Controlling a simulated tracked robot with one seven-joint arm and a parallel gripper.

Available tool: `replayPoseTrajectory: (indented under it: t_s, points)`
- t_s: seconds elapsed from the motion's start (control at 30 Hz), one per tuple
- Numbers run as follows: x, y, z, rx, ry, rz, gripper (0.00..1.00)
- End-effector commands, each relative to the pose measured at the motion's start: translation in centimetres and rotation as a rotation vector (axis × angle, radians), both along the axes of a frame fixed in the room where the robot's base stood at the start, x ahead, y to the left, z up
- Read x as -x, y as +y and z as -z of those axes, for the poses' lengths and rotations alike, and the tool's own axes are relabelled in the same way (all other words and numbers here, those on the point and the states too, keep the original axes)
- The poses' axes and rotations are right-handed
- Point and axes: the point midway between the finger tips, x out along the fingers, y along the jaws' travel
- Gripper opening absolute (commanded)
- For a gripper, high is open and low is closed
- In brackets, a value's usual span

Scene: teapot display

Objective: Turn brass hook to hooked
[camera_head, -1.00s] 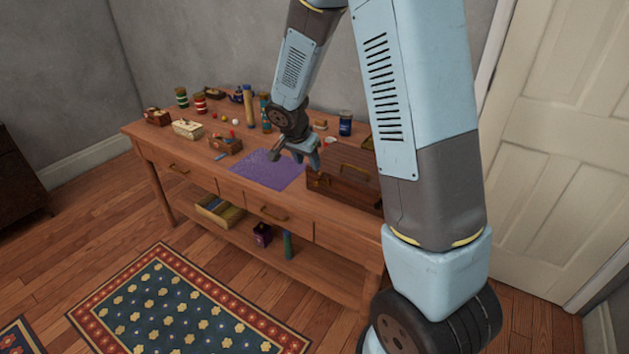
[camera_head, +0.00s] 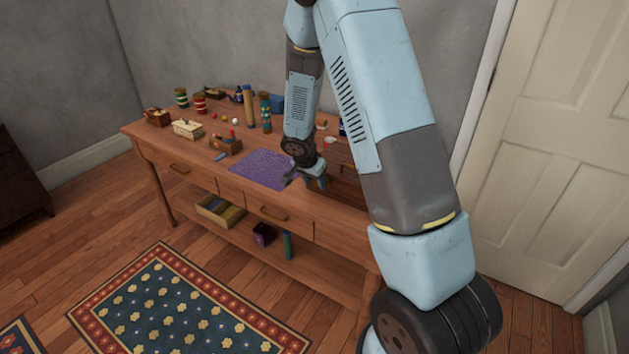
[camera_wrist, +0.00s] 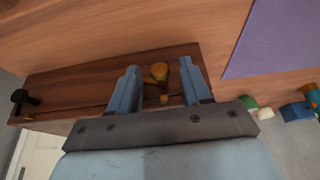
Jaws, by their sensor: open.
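The brass hook (camera_wrist: 158,73) shows in the wrist view as a rounded yellow piece on a dark wooden box (camera_wrist: 75,88). A small brass piece (camera_wrist: 164,99) sits close below it. My gripper (camera_wrist: 159,66) is open, with one finger on each side of the hook. I cannot tell whether either finger touches it. In the head view, my gripper (camera_head: 308,177) is low at the front of the box, and my arm hides most of the box and the hook.
A purple mat (camera_head: 258,169) lies on the wooden table (camera_head: 205,178) left of my gripper. A small wooden tray (camera_head: 226,146), a white box (camera_head: 187,129) and several jars stand farther left and back. A black knob (camera_wrist: 19,97) is at the box's other end.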

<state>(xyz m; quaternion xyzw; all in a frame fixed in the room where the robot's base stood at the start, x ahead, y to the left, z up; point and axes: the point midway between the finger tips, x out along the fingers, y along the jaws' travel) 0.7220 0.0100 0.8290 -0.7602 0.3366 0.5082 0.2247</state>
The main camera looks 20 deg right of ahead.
Motion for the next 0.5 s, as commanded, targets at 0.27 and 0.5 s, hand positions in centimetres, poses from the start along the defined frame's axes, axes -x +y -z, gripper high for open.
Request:
replayPoseTrajectory:
  t_s: [0.27,0.5]
  points:
    - [0.00,0.00,-0.01,0.000,0.000,0.000,0.39]
    - [0.01,0.01,-0.01,0.000,0.000,0.000,0.16]
